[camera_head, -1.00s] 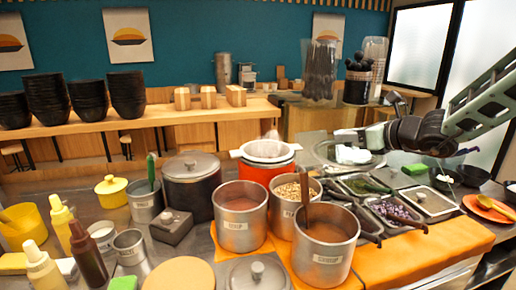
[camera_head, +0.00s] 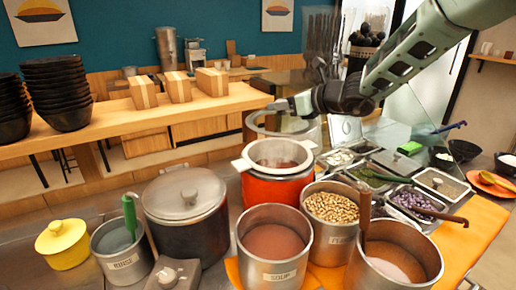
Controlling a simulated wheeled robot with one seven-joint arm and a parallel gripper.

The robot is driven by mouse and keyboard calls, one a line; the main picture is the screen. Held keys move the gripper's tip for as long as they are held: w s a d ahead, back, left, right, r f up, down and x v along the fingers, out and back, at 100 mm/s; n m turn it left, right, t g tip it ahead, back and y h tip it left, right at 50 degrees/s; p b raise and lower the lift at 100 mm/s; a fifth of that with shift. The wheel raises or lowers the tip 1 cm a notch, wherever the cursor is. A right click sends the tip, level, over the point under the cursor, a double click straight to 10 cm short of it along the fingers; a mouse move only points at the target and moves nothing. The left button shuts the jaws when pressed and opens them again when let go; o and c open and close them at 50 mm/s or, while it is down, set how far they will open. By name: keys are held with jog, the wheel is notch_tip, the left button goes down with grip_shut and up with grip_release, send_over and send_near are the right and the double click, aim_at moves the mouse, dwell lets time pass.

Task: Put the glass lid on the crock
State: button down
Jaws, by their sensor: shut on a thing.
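The glass lid (camera_head: 252,127), clear with a pale rim, hangs from my gripper (camera_head: 284,106). My gripper is shut on its top, probably the knob, which is hard to make out. The lid looks roughly level. The crock appears to be the red-orange pot (camera_head: 270,192) with a wide white rim and side handles; it is open, with brown contents. In the picture, the lid is just above and behind the crock's far rim, apart from it. The exact height gap cannot be told.
A dark pot with a metal lid (camera_head: 186,192) stands left of the crock. A soup pot (camera_head: 273,268), a bean pot (camera_head: 331,234) and a ladle pot (camera_head: 395,283) stand in front and right. Topping trays (camera_head: 440,184) lie right. A wooden counter (camera_head: 120,118) runs behind.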

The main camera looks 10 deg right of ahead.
aim_at(278, 123)
jog(key=f, duration=0.5)
jog(key=shift+w+a+f+p, duration=0.3)
jog(key=shift+p, duration=0.1)
jog(key=shift+d+f+p, duration=0.1)
jog(key=shift+f+p, duration=0.3)
jog(key=shift+f, duration=1.75)
jog(key=shift+f, duration=0.1)
jog(key=c, duration=1)
grip_release()
